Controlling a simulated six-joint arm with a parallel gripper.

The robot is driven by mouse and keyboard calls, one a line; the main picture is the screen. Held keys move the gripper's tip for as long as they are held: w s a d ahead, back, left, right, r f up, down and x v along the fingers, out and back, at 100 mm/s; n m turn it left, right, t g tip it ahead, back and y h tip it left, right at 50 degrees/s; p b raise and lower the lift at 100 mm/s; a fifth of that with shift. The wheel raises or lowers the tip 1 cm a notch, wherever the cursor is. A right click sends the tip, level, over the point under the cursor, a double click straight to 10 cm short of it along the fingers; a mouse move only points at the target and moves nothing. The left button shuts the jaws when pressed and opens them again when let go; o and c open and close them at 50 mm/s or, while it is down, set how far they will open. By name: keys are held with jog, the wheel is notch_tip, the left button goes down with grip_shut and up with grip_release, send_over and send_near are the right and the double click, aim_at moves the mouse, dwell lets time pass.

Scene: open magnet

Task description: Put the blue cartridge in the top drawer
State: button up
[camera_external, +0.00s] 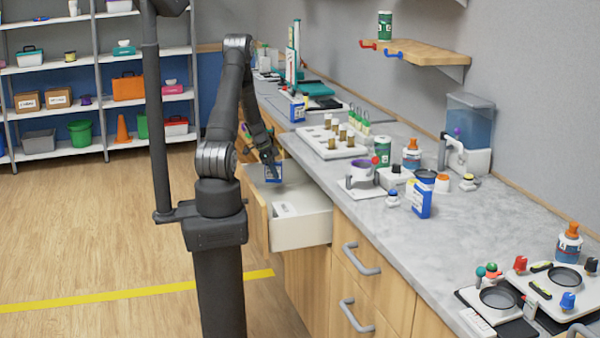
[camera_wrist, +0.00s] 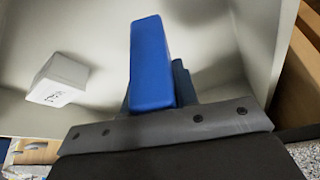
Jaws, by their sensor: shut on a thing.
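The blue cartridge (camera_external: 273,173) hangs in my gripper (camera_external: 268,158), inside the opening of the pulled-out top drawer (camera_external: 300,232). In the wrist view the blue cartridge (camera_wrist: 150,65) stands out from between the jaws of my gripper (camera_wrist: 155,108), with the pale drawer interior (camera_wrist: 205,50) around it. The gripper is shut on it. A small white box (camera_wrist: 60,80) lies on the drawer floor to the left of the cartridge in that view. I cannot tell whether the cartridge touches the drawer floor.
The grey counter (camera_external: 470,240) beside the drawer holds a white rack of vials (camera_external: 332,140), another blue box (camera_external: 420,198), bottles and a cup. Closed drawers with grey handles (camera_external: 361,259) are nearer the camera. The wood floor (camera_external: 90,220) left of the drawer is clear.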

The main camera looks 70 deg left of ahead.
jog(key=shift+f, duration=3.2)
jog(key=shift+f, duration=0.1)
jog(key=o, duration=1)
jog(key=v, duration=1.2)
